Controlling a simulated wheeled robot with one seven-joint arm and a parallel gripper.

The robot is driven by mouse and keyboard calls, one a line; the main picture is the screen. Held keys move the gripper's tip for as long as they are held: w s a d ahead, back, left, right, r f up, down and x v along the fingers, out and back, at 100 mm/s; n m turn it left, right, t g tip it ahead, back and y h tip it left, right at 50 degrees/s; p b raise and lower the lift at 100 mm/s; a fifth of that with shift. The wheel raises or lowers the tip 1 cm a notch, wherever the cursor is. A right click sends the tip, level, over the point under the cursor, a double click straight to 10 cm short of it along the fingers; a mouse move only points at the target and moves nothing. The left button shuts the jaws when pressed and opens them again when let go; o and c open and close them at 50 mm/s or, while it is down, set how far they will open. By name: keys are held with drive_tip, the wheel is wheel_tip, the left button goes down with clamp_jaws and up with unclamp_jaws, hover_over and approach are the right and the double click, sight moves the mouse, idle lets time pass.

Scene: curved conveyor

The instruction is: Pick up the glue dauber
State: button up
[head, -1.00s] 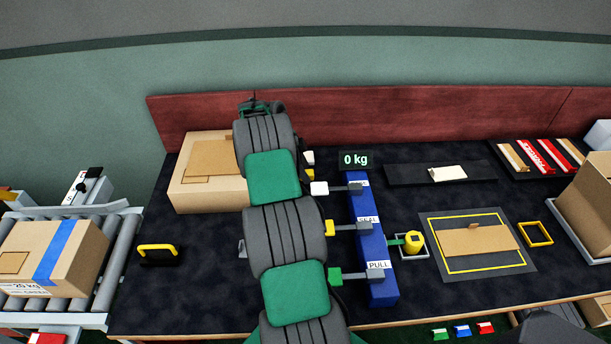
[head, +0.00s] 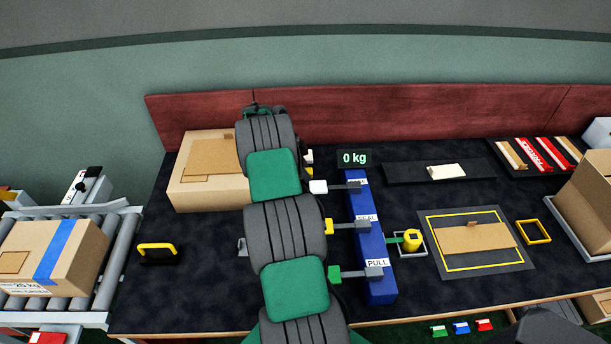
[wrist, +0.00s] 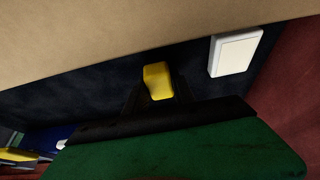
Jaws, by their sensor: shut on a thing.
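In the wrist view my gripper (wrist: 156,96) has its dark fingers closed on a small yellow piece (wrist: 157,78). This piece may be the glue dauber; only its yellow end shows, and the rest is hidden by the gripper. In the head view my arm covers the gripper, and a bit of yellow (head: 309,172) shows at the arm's right edge near the large cardboard box (head: 182,190). A separate yellow cylinder with a green handle (head: 412,239) stands in a small grey square holder right of the blue bar.
A white block (wrist: 235,53) is close to the gripper on the right in the wrist view, with cardboard above. The blue bar (head: 370,240) with levers stands right of my arm. A red back wall (head: 430,125) rises behind the table.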

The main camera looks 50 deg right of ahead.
clamp_jaws()
wheel_tip(320, 180, up, 10)
drive_tip(key=shift+r+b, duration=0.1)
drive_tip(key=shift+b, duration=0.3)
drive_tip(key=shift+o, duration=2.3)
unclamp_jaws()
clamp_jaws()
drive_tip(key=shift+w, duration=0.1)
